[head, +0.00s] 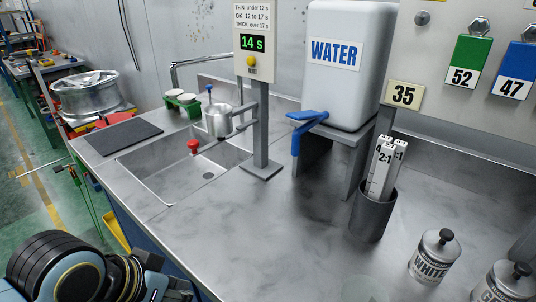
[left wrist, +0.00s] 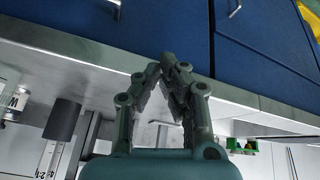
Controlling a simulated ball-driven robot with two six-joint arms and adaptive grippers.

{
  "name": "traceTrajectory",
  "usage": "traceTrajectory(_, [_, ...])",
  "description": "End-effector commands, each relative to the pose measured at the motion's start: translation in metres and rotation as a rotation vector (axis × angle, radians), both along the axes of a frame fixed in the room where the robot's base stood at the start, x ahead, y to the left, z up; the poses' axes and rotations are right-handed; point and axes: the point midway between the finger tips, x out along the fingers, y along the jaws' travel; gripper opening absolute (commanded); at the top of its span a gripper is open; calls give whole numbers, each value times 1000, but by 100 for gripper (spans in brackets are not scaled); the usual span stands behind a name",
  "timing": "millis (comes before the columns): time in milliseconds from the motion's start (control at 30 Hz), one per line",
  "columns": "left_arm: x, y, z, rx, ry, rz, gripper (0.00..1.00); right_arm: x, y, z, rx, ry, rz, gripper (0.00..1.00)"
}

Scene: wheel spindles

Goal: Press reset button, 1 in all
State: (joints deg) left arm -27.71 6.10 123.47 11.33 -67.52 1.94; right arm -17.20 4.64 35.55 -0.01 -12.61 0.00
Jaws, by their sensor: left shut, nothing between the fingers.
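The reset button (head: 251,61) is a small yellow round knob on the pale timer panel (head: 255,40), just below a green display reading 14 s. The panel stands on a grey post on the bench. My left gripper (left wrist: 172,58) shows in the left wrist view with its fingertips together and nothing between them. It is near the bench's front edge, apart from the panel. In the head view only my left arm's links show at the lower left; its fingers are out of sight. The right gripper is in neither view.
A water tank (head: 350,70) with a blue tap stands right of the panel. A metal cup (head: 218,120) hangs beside the post over the sink (head: 180,172). A dark holder (head: 372,213) with paddles and paint bottles stand right. The front middle of the bench is clear.

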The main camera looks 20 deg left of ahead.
Motion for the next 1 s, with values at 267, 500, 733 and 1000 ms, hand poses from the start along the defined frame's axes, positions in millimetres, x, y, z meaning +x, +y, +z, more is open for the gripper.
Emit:
traceTrajectory(267, [83, -55, 80, -402, -316, 88, 0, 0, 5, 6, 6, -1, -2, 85])
traceTrajectory(500, [155, -63, 172, -862, -609, 295, 0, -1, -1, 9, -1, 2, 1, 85])
traceTrajectory(733, [206, -12, 251, -1343, -837, 629, 0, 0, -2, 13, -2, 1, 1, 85])
traceTrajectory(1000, [234, 61, 272, -1740, -946, 1051, 0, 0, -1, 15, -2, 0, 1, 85])
